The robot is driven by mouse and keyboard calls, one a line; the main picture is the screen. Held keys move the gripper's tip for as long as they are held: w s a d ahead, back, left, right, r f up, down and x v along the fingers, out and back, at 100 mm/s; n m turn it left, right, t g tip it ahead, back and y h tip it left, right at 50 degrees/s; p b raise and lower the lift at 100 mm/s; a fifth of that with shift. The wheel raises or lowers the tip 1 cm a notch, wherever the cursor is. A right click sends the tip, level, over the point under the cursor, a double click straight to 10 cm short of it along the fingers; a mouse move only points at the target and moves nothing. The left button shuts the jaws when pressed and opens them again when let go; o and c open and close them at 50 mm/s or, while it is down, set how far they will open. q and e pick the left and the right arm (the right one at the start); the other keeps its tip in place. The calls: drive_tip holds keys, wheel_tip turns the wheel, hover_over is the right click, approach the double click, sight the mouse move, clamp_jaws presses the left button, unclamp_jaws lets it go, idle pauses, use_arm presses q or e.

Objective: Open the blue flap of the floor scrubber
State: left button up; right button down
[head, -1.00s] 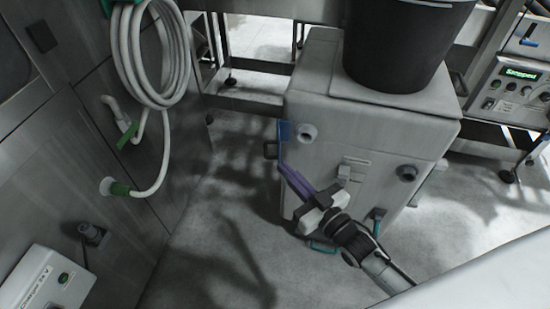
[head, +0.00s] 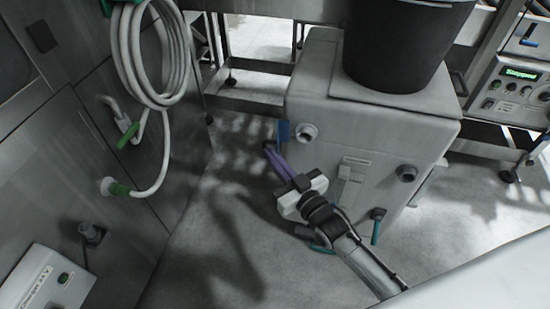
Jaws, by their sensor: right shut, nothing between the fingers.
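The floor scrubber (head: 325,165) appears to be the pale grey box-shaped machine at centre right. Its blue flap (head: 283,131) shows as a small blue piece at the upper left edge of the machine's front, seen nearly edge-on. How far the flap stands open I cannot tell. My right gripper (head: 270,149) has purple fingers that are shut and empty. Its fingertips are at the machine's left edge, just below and left of the flap. I cannot tell whether they touch it. The dark handle there is largely covered by the fingertips. My left gripper is not in view.
A black bucket (head: 405,50) stands on top of the machine. A coiled white hose (head: 150,60) hangs on the metal wall at left. A white charger box (head: 45,280) is at lower left. A control panel (head: 515,88) is at right. The floor (head: 215,225) left of the machine is clear.

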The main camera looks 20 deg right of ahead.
drive_tip(key=shift+m+h, duration=0.3)
drive_tip(key=shift+h, duration=0.1)
drive_tip(key=w+a, duration=0.1)
drive_tip(key=w, duration=0.1)
drive_tip(key=w+a, duration=0.1)
drive_tip(key=a, duration=0.1)
drive_tip(key=shift+w+b, duration=0.4)
drive_tip(key=s+d, duration=0.2)
drive_tip(key=s, duration=0.8)
drive_tip(key=s+f+g, duration=0.4)
drive_tip(key=s+f, duration=0.3)
drive_tip(key=s, duration=0.3)
drive_tip(key=s+f+g, duration=0.5)
drive_tip(key=s+f, duration=0.3)
drive_tip(key=s, duration=0.2)
drive_tip(key=shift+s+d+f+h, duration=0.15)
drive_tip(key=shift+s+d+h, duration=0.1)
drive_tip(key=shift+d+h, duration=0.15)
